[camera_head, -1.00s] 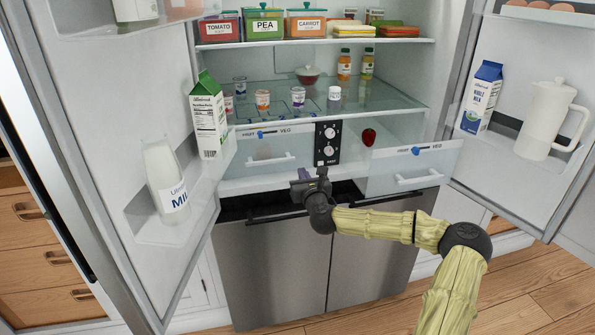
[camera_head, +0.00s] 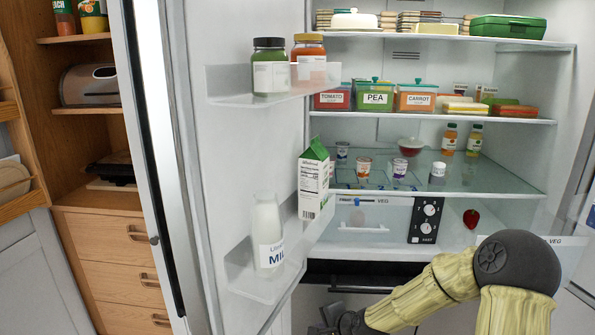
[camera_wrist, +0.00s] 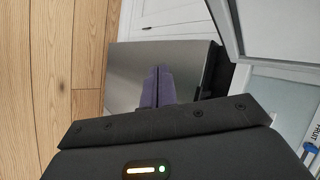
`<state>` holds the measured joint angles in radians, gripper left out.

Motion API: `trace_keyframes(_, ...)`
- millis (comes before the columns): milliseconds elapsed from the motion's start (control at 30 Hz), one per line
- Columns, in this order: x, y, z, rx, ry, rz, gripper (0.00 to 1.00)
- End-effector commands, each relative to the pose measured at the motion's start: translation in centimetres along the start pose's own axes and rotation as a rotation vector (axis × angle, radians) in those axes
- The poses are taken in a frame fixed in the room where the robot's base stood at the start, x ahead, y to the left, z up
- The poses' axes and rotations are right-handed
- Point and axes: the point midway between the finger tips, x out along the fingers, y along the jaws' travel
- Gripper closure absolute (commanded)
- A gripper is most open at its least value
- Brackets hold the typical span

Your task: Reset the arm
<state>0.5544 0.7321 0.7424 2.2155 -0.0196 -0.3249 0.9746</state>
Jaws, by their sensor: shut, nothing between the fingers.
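My arm (camera_head: 430,290) reaches in from the lower right of the head view, bent at a dark elbow, in front of the open fridge. Its dark end (camera_head: 345,322) is at the bottom edge, below the fridge compartment and largely cut off. In the wrist view, my gripper (camera_wrist: 159,74) has its two purple-grey fingers side by side, shut and empty. They lie in front of the grey steel lower front of the fridge (camera_wrist: 125,72).
The open left fridge door (camera_head: 240,140) holds jars, a milk carton (camera_head: 313,185) and a milk bottle (camera_head: 267,235). The right drawer (camera_head: 560,250) is pulled out beside my elbow. Wooden floor (camera_wrist: 45,60) is clear in the wrist view.

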Motion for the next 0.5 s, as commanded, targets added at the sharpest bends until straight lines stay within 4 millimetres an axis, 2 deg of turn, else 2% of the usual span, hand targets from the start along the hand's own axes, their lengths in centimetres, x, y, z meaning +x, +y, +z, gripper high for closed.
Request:
trace_keyframes(33,-0.9,0.9,0.6,-0.104,0.005,0.057,1.0)
trace_keyframes(200,-4.7,4.1,1.3,-0.409,0.006,0.24,1.0)
trace_keyframes(500,-13.4,8.0,2.1,-0.822,-0.043,0.493,1.0)
